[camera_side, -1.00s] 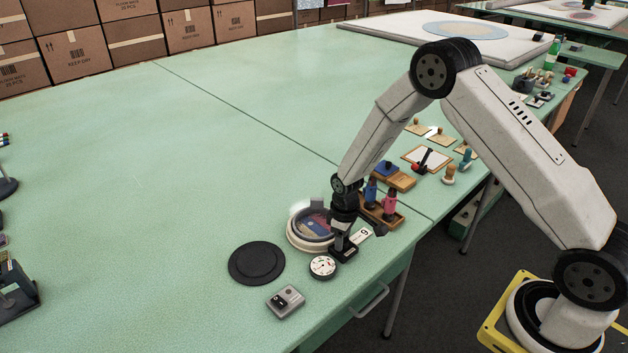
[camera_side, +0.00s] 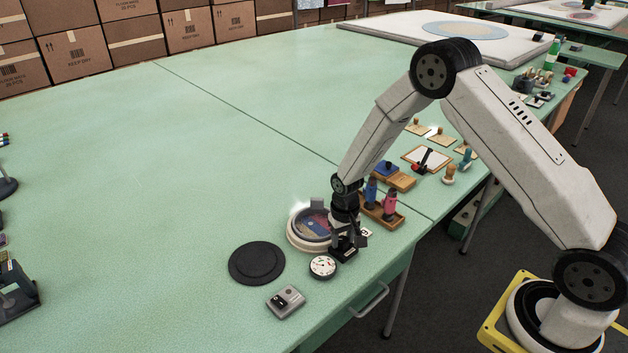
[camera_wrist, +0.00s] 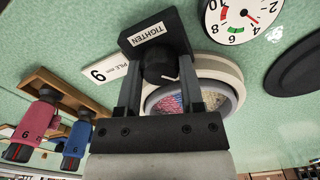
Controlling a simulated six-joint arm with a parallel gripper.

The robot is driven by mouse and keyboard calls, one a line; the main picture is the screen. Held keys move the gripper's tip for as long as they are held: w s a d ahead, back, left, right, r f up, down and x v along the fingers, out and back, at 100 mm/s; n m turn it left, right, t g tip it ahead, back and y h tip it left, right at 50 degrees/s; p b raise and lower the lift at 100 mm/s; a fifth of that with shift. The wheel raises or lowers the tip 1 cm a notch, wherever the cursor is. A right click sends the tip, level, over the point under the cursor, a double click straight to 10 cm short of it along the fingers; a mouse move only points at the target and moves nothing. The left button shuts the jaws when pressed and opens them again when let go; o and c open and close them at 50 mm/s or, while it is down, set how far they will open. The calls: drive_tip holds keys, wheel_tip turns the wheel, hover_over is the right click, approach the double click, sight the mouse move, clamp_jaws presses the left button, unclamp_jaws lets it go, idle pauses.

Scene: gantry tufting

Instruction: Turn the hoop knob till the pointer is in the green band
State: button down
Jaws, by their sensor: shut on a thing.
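The dark hoop knob (camera_wrist: 158,66) with a white mark sits on a black block labelled TIGHTEN (camera_wrist: 148,34) in the wrist view. My gripper (camera_side: 345,230) is shut on the knob, one finger on each side of it. The round hoop (camera_side: 312,228) with a coloured patterned inside is beside the block. The white gauge (camera_side: 322,267) stands in front of the block. In the wrist view its dial (camera_wrist: 244,18) shows a thin red pointer near the 4, apart from the green band by the 6.
A black round disc (camera_side: 256,263) and a small grey box (camera_side: 285,302) lie left of the gauge. A wooden tray (camera_side: 381,216) with pink and blue tools stands close right of my gripper.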

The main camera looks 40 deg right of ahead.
sight(343, 240)
drive_tip(key=shift+m, duration=0.6)
drive_tip(key=shift+c, duration=1.1)
unclamp_jaws()
drive_tip(key=shift+r, duration=0.1)
drive_tip(key=shift+r, duration=3.8)
